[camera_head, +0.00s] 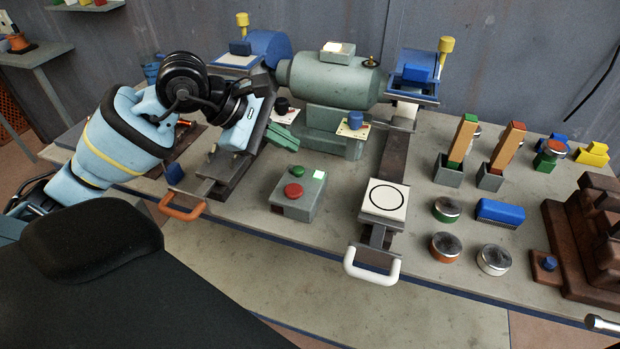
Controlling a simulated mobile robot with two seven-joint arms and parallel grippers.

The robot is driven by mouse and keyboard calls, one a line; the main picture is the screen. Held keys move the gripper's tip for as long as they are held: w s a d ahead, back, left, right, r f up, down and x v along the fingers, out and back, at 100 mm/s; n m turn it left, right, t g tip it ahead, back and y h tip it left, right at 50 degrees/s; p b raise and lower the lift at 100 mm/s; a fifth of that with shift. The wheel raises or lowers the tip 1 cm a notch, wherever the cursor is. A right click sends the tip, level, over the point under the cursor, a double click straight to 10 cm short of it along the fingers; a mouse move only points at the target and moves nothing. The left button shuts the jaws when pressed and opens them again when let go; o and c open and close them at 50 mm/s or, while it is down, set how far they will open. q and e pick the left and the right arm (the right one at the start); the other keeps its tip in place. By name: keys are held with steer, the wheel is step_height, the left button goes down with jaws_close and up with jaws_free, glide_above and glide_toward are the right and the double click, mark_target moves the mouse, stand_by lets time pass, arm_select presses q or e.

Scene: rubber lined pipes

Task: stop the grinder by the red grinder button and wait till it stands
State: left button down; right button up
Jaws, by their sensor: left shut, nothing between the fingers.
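The grinder (330,82) is a grey-green motor body on a pedestal at the back of the bench, with a blue rounded guard (268,46) on its left and a blue guard (413,68) on its right. The wheels are mostly hidden, and a single frame does not show whether they turn. A grey-green button box (307,203) stands in front, with a red button (293,190) nearest me and a green button (296,171) behind it. My left gripper (284,139) is shut and empty, above and behind the box, apart from the red button. My right gripper is not in view.
A slide with an orange handle (182,207) lies left of the box; one with a white handle (371,266) and a circle-marked plate (385,198) lies right. Wooden-handled tools, round tins (445,246) and a brown stepped block (585,235) fill the right side.

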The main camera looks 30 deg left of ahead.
mark_target(288, 190)
arm_select(q)
steer(key=shift+a+r, duration=0.1)
steer(key=shift+a, duration=0.05)
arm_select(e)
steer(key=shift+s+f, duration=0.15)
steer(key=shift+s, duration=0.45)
